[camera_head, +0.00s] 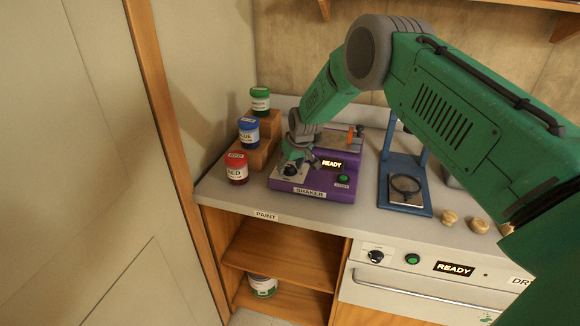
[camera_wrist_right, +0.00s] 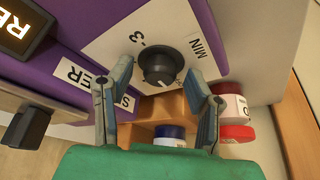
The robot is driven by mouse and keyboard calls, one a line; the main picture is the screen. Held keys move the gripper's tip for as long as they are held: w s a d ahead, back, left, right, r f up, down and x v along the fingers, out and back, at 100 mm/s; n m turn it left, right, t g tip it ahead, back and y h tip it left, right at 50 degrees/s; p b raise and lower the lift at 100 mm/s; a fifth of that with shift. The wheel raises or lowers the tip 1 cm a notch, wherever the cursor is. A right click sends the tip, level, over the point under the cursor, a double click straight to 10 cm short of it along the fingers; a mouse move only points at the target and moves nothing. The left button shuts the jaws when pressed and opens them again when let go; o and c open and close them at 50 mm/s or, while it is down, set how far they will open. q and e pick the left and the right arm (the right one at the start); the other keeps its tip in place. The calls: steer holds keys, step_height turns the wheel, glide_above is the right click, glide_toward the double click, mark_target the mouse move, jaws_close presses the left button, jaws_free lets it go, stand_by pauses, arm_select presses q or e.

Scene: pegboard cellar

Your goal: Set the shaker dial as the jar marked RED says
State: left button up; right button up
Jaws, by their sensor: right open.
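The purple shaker (camera_head: 318,191) stands on the counter with its name plate at the front and a lit READY display. Its round black dial (camera_wrist_right: 160,64) sits on a light plate marked MIN and 3 in the right wrist view. My right gripper (camera_head: 292,163) is over the dial, open, its two fingers on either side of the knob; contact cannot be told. My left gripper is not in view.
Blue (camera_head: 249,131) and green (camera_head: 260,101) jars stand on higher wooden steps behind the red one.

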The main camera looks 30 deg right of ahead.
jaws_close()
steer(key=shift+m, duration=0.4)
steer(key=m+h+b, duration=0.1)
steer(key=m+b, duration=0.1)
steer(key=m, duration=0.1)
steer(key=shift+f+m+g+h, duration=0.1)
steer(key=shift+m+g+h, duration=0.2)
steer(key=shift+m+h, duration=0.1)
steer(key=m+g+h+b, duration=0.1)
steer(key=m+b, duration=0.2)
steer(key=m, duration=0.1)
steer(key=shift+w+a+b, duration=0.1)
steer(key=shift+a+b, duration=0.05)
steer(key=shift+b, duration=0.15)
steer(key=shift+m+g+h+b, duration=0.45)
steer(key=shift+m+b, duration=0.6)
steer(key=shift+m, duration=0.45)
